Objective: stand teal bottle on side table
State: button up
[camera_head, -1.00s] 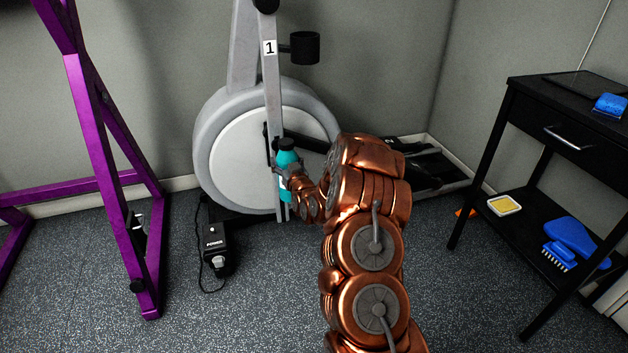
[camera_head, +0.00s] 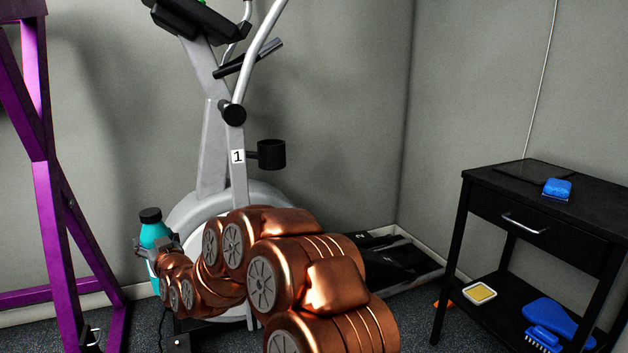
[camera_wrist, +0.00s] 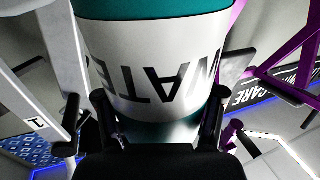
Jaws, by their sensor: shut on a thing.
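The teal bottle (camera_head: 154,234) with a black cap is upright at the left of the head view, in front of the elliptical machine. My gripper (camera_head: 150,250) is shut on it, and my copper arm reaches across from the lower right. In the wrist view the bottle (camera_wrist: 160,65) fills the upper middle, with its white label lettered in dark print between my gripper's fingers (camera_wrist: 158,125). The black side table (camera_head: 507,180) stands at the right, apart from the bottle. A blue item (camera_head: 557,188) sits on its top.
The elliptical machine (camera_head: 211,150) with a black cup holder (camera_head: 271,154) stands behind my arm. A purple frame (camera_head: 52,215) is at the far left. A yellow-topped dish (camera_head: 479,293) and blue brushes (camera_head: 551,321) lie on the table's lower shelf. The front of the tabletop looks clear.

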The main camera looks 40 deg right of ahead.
aim_at(607, 208)
jog(key=u, duration=1.25)
jog(key=k, duration=1.8)
jog(key=z, duration=1.8)
